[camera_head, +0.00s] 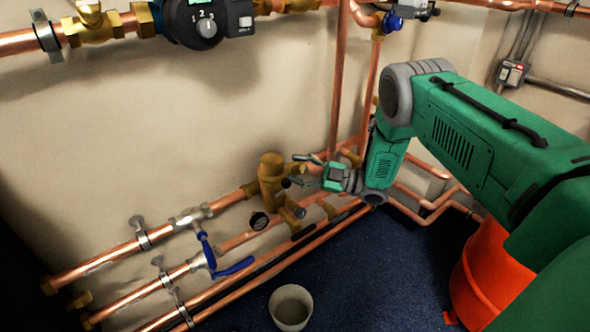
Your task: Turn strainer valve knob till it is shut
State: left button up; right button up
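A brass valve body (270,178) with a rounded top stands on the copper pipes low on the wall. A small round gauge (259,221) sits at its lower left. A brass branch angles down to the right, with a small dark end (300,213). I cannot tell for certain which part is the strainer valve knob. My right gripper (300,171) is at the right side of the brass body, fingers pointing left. Its fingers look spread apart, with nothing clearly held. Contact with the valve cannot be told. My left gripper is not in view.
Blue lever handles (206,250) are on the pipes at left. A dark handle (303,232) lies below the valve. A pale bucket (291,307) stands on the dark blue floor (375,265). An orange object (490,275) is at right. A pump (208,24) hangs above.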

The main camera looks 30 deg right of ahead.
jog(key=v, duration=1.1)
jog(key=shift+s+d+f, duration=0.15)
jog(key=shift+d+f, duration=0.05)
jog(key=shift+f, duration=0.05)
jog(key=shift+c, duration=0.2)
